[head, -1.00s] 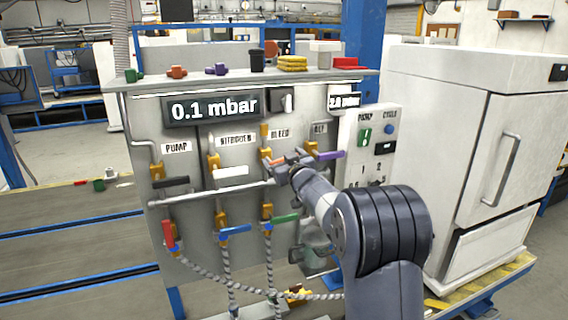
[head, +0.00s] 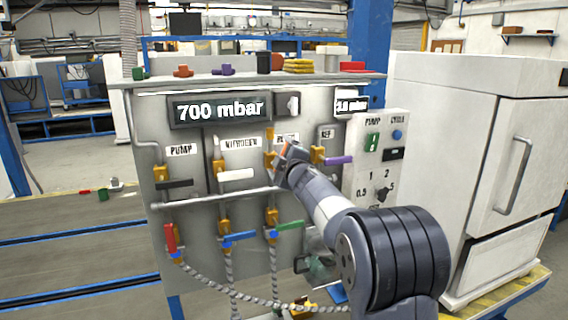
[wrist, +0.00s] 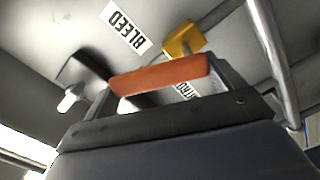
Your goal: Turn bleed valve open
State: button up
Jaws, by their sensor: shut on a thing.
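The bleed valve has an orange handle (head: 288,147) and a yellow body (head: 270,161) on the grey panel, below the partly hidden bleed label. In the head view the handle tilts steeply up to the right. My gripper (head: 284,158) is at the handle and hides part of it. In the wrist view my gripper (wrist: 165,88) is shut on the orange handle (wrist: 160,76), with a finger at each end of what shows. The yellow body (wrist: 183,40) and the bleed label (wrist: 125,27) lie beyond. The large display (head: 220,109) reads 700 mbar.
The black pump handle (head: 174,184) and white nitrogen handle (head: 236,175) are to the left. The purple ref handle (head: 338,160) is close on the right. Blue (head: 239,237) and green (head: 290,225) handles sit below. A control box (head: 378,160) stands farther right.

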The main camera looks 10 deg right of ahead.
jog(key=n, duration=0.1)
jog(key=a+n+b, duration=0.1)
jog(key=n, duration=0.1)
jog(key=n+b, duration=0.1)
jog(key=shift+s+a+n, duration=0.2)
jog(key=shift+a+n, duration=0.1)
jog(key=shift+n, duration=0.1)
dwell(0.4)
jog(key=o, duration=1.1)
jog(key=shift+o, duration=0.2)
jog(key=s+d+b, duration=0.2)
jog(key=s, duration=0.8)
jog(key=shift+s+b, duration=0.3)
jog(key=shift+w, duration=0.1)
jog(key=w+p, duration=0.1)
jog(key=w, duration=0.2)
jog(key=w+a, duration=0.1)
jog(key=w, duration=0.3)
jog(key=w+a+p, duration=0.1)
jog(key=w, duration=0.2)
jog(key=shift+w+p, duration=0.25)
jog(key=shift+p, duration=0.1)
jog(key=shift+s, duration=0.1)
